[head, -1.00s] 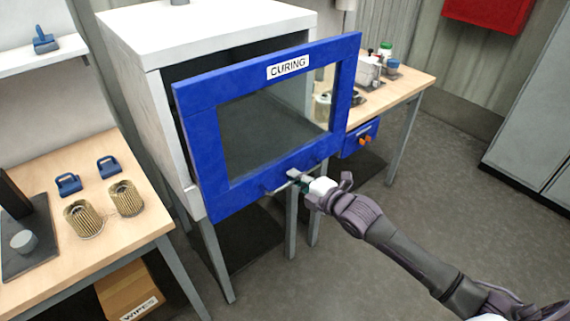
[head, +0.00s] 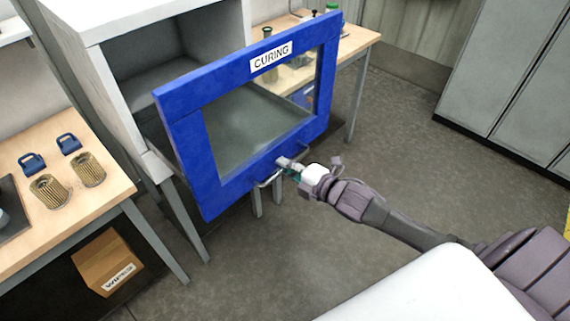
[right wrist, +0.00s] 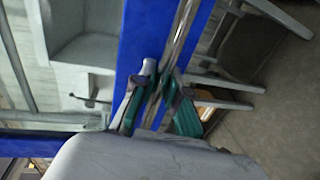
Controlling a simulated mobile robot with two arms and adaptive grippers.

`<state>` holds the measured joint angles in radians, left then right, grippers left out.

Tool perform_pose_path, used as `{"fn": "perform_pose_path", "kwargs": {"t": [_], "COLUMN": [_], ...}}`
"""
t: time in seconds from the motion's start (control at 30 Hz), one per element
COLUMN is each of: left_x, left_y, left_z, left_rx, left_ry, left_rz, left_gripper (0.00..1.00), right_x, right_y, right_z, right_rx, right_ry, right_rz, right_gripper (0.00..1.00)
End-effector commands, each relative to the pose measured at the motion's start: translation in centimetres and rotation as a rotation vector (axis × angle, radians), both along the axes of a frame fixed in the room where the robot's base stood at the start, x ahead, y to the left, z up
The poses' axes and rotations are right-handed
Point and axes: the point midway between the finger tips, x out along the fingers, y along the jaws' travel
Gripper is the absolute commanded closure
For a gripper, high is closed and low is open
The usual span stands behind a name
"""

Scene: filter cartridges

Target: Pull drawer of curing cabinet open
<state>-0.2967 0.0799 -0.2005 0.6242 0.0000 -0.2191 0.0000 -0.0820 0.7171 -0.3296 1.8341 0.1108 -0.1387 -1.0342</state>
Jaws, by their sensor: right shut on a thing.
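The white curing cabinet (head: 92,12) stands at the upper left in the head view. Its blue-framed drawer front (head: 182,108), with a window and a CURING label, stands out from the cabinet body, and the dark inside shows behind it. My right gripper (head: 284,163) is shut on the metal bar handle (head: 264,183) at the lower edge of the drawer front. In the right wrist view the fingers (right wrist: 150,95) close around the shiny handle bar (right wrist: 182,40) beside the blue frame (right wrist: 143,30). My left gripper is not in view.
A wooden bench (head: 108,197) at left holds two filter cartridges (head: 88,169) and blue caps (head: 69,144). A cardboard box (head: 105,262) is below it. Another bench (head: 356,42) stands behind the drawer. Grey lockers (head: 505,75) are at right. The floor in front is clear.

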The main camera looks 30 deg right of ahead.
Motion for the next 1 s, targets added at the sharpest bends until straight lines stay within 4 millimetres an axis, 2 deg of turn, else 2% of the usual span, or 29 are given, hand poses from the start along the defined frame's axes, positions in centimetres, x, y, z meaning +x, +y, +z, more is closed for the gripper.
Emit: {"fn": "perform_pose_path", "kwargs": {"t": [0.17, 0.2, 0.33, 0.37, 0.73, 0.87, 1.0], "left_x": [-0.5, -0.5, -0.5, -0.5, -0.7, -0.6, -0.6], "left_y": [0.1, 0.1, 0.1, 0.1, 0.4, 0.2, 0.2], "left_z": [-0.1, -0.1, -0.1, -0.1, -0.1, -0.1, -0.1], "left_rx": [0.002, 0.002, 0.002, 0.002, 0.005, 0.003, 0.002], "left_ry": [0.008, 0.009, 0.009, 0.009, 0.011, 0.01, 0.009], "left_rz": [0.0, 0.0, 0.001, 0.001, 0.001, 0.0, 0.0], "left_gripper": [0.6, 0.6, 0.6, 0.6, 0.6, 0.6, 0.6], "right_x": [0.0, 0.0, 0.0, 0.0, -0.4, -2.0, -4.7], "right_y": [0.0, 0.0, 0.0, 0.0, -0.2, -0.8, -1.7], "right_z": [-0.1, -0.1, -0.1, 0.0, 0.1, 0.3, 0.7], "right_rx": [-0.001, -0.001, -0.001, -0.001, -0.001, -0.002, -0.002], "right_ry": [0.002, 0.002, 0.001, 0.001, 0.001, 0.002, 0.005], "right_rz": [-0.001, -0.001, -0.001, -0.001, -0.001, -0.001, 0.0], "right_gripper": [1.0, 0.84, 0.62, 0.61, 0.61, 0.61, 0.61]}}
